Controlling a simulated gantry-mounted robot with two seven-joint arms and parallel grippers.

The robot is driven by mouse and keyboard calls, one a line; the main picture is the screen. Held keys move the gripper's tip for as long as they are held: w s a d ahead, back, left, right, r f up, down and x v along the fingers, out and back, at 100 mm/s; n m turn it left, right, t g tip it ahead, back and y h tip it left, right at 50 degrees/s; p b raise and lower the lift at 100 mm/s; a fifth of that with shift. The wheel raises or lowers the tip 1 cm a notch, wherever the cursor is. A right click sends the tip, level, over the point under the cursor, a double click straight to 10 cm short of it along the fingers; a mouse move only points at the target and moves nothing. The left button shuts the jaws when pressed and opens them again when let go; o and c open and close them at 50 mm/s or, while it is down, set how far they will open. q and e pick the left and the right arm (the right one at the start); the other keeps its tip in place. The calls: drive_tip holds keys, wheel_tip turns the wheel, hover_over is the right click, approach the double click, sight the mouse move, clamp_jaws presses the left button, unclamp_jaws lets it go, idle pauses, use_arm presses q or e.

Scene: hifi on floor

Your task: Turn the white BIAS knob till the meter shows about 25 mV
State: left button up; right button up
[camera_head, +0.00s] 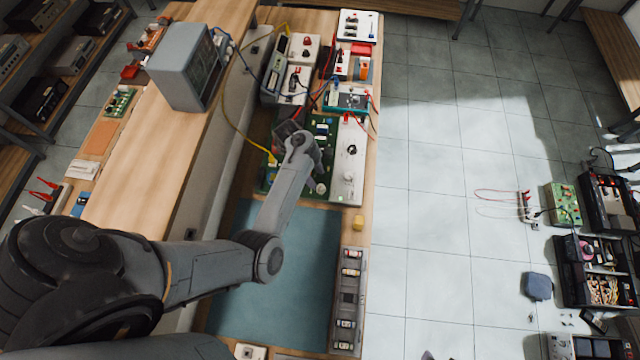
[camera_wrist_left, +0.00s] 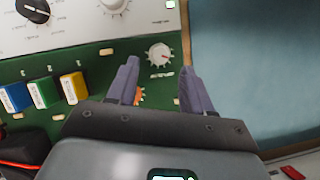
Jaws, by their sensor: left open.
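A white knob (camera_wrist_left: 158,54) with a ring of dial marks sits on the green circuit board (camera_wrist_left: 95,58). I take it for the BIAS knob, but its label is too small to read. It also shows as a pale disc (camera_head: 321,188) at the board's near right corner in the head view. My left gripper (camera_wrist_left: 160,80) is open; in the wrist view the knob appears just beyond and between its fingertips, with no contact visible. In the head view the left gripper (camera_head: 316,167) is over the board, partly hiding it. I cannot make out a meter reading. The right gripper is out of view.
A white panel (camera_head: 347,165) with a black knob (camera_wrist_left: 34,10) and another white knob (camera_wrist_left: 113,4) adjoins the board. Blue, green and yellow blocks (camera_wrist_left: 73,87) stand on the board. A teal mat (camera_head: 285,285) lies nearer. Cables and instruments crowd the bench's far end.

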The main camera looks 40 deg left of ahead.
sight(322, 187)
use_arm(q)
drive_tip(key=shift+b+x, duration=0.7)
drive_tip(key=shift+x, duration=2)
clamp_jaws()
